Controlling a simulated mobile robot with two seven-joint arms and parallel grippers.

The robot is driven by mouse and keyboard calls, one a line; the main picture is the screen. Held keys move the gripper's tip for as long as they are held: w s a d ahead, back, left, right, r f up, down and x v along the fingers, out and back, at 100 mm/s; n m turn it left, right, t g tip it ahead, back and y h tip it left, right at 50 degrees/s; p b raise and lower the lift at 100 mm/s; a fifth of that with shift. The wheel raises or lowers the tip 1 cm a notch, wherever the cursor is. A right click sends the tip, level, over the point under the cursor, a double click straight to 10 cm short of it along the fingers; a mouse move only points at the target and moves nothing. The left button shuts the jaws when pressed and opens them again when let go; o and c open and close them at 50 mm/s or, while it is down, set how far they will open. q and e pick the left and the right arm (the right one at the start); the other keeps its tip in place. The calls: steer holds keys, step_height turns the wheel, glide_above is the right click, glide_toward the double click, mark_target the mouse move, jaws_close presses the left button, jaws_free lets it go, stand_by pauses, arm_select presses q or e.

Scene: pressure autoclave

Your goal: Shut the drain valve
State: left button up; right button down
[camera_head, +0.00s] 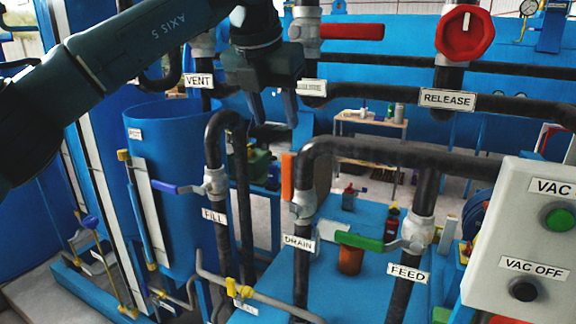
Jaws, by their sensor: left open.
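The drain valve (303,205) sits on a dark vertical pipe above the DRAIN label (299,243). Its orange handle (288,177) stands upright, in line with the pipe. My left gripper (275,120) reaches in from the upper left with its fingers pointing down. It is open and empty, and in the picture it is above the orange handle and apart from it. How far it is in depth is hard to tell. My right gripper is not in view.
The FILL valve's blue handle (178,187) and the FEED valve's green handle (360,241) lie crosswise on either side. A red lever (352,31) and red RELEASE knob (464,33) are above. A grey VAC button box (520,240) stands at right.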

mark_target(286, 160)
arm_select(q)
steer(key=p+x, duration=0.1)
steer(key=x, duration=1.1)
steer(key=shift+d+f+p, duration=0.1)
steer(key=shift+f+p, duration=0.15)
steer(key=shift+p, duration=0.1)
steer(key=shift+c, duration=0.2)
jaws_close()
